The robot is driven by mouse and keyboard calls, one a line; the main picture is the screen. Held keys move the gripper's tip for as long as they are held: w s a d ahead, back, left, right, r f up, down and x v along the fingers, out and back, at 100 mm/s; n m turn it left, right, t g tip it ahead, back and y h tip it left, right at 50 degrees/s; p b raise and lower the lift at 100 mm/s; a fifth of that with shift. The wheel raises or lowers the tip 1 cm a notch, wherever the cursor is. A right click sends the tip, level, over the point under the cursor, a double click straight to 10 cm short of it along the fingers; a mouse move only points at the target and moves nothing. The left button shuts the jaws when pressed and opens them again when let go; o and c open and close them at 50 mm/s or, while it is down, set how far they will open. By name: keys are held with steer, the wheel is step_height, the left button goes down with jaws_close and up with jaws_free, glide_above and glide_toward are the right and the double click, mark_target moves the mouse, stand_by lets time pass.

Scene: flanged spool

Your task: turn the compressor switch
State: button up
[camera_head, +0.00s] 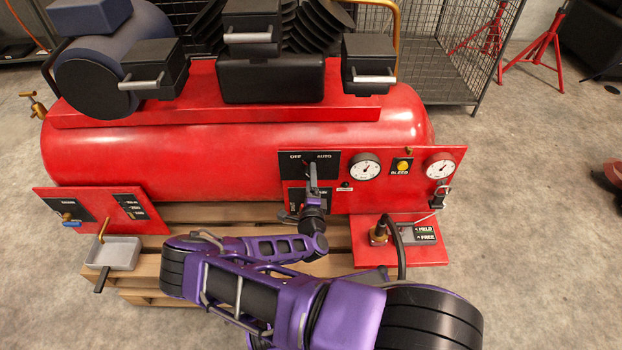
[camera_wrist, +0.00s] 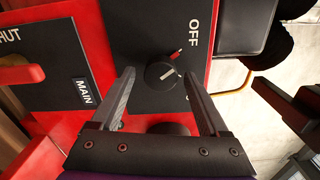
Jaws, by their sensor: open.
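The compressor switch (camera_wrist: 163,75) is a round black knob with a pale line and a red pointer beside it, on a black plate marked OFF in the wrist view. In the head view the black OFF/AUTO plate (camera_head: 325,163) is on the red panel at the front of the red tank, and my arm hides the knob. My gripper (camera_wrist: 160,80) is open, with one finger on each side of the knob in the picture. I cannot tell whether the fingers touch it. My gripper in the head view (camera_head: 312,166) is in front of the plate.
Two white gauges (camera_head: 364,166) and a yellow BLEED button (camera_head: 403,165) are right of the plate. A second plate marked MAIN (camera_wrist: 50,70) with a red handle (camera_wrist: 22,76) is close on the left. A red HELD/FREE plate (camera_head: 430,252) with a hose stands lower right.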

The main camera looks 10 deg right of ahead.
steer(key=s+a, duration=0.1)
steer(key=s, duration=0.7)
steer(key=s+a, duration=0.2)
steer(key=s, duration=0.7)
steer(key=shift+a, duration=0.25)
